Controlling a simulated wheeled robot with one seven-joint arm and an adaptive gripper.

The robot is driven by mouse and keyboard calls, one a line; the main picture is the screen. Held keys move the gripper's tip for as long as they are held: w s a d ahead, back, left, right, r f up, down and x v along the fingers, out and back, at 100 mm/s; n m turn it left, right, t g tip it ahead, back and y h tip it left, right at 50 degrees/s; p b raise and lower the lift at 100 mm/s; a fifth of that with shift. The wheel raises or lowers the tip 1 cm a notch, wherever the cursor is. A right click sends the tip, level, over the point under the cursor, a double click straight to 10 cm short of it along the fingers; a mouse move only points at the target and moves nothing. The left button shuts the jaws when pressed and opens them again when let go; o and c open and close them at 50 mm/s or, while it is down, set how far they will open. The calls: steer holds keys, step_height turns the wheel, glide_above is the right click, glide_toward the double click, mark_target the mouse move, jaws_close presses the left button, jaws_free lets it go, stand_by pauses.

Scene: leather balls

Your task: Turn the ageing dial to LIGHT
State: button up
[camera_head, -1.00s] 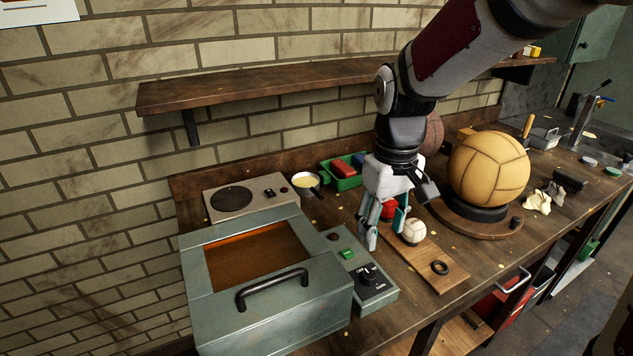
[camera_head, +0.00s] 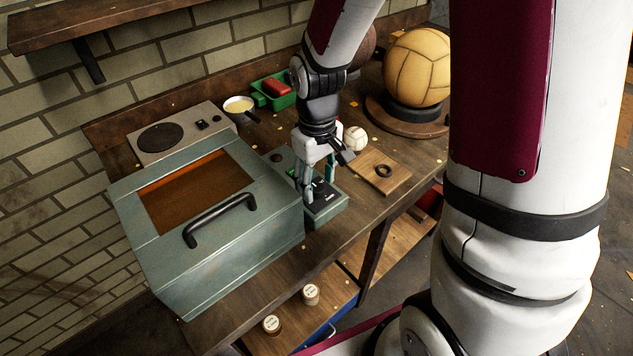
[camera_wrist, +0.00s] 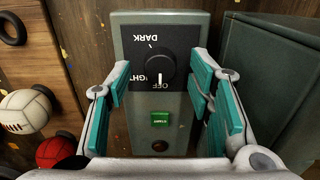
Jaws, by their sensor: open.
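The ageing dial (camera_wrist: 153,66) is a round black knob on a black plate of the grey-green control panel (camera_wrist: 126,150). The wrist view shows its labels upside down: DARK, OFF and a partly covered LIGHT. The white mark on the knob points at OFF. My gripper (camera_wrist: 160,68) is open, with one teal-padded finger on each side of the dial, apart from the knob. In the head view, my gripper (camera_head: 315,193) points down over the panel (camera_head: 338,206) and hides much of the dial.
A green button (camera_wrist: 160,119) and a dark red lamp (camera_wrist: 159,146) sit on the panel. The grey-green oven box (camera_head: 240,245) stands close beside it. A white ball (camera_head: 355,138) and a wooden board with a black ring (camera_head: 384,171) are on the other side.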

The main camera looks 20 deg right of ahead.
steer(key=shift+f, duration=0.6)
jaws_close()
steer(key=shift+m, duration=0.3)
steer(key=m, duration=0.4)
steer(key=shift+r+m+p, duration=0.1)
steer(key=shift+m+p, duration=0.2)
steer(key=shift+p, duration=0.1)
steer(key=shift+m+p, duration=0.7)
steer(key=shift+m, duration=1.6)
